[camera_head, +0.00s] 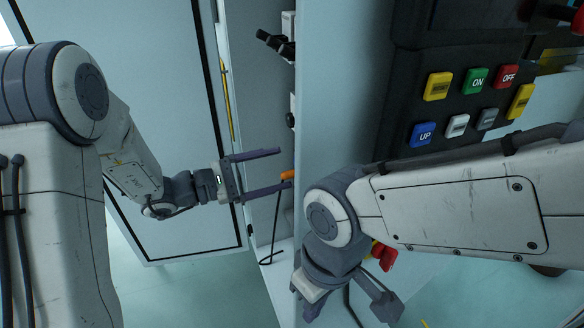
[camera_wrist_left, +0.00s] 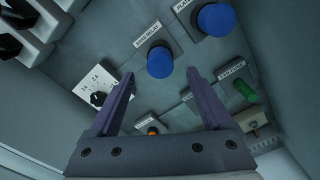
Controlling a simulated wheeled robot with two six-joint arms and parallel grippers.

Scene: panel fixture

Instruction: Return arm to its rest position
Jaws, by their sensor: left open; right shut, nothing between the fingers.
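My left gripper (camera_head: 283,168) is open and empty in the head view. Its two fingers point right toward the narrow side panel of the fixture, with an orange part (camera_head: 287,175) beside the fingertips. In the left wrist view, my left gripper (camera_wrist_left: 161,75) has its fingers apart, facing a grey panel (camera_wrist_left: 215,75) with a blue knob (camera_wrist_left: 160,62) beyond the gap between the tips. My right gripper (camera_head: 343,285) hangs at the bottom centre of the head view, shut and empty, below its wrist. Its fingertips are hard to make out.
A dark button panel (camera_head: 398,120) with coloured buttons stands upper right, behind my right arm. An open cabinet door (camera_head: 150,60) stands behind my left arm. The left wrist view also shows a second blue knob (camera_wrist_left: 215,20), a dial (camera_wrist_left: 98,98) and a green switch (camera_wrist_left: 245,91).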

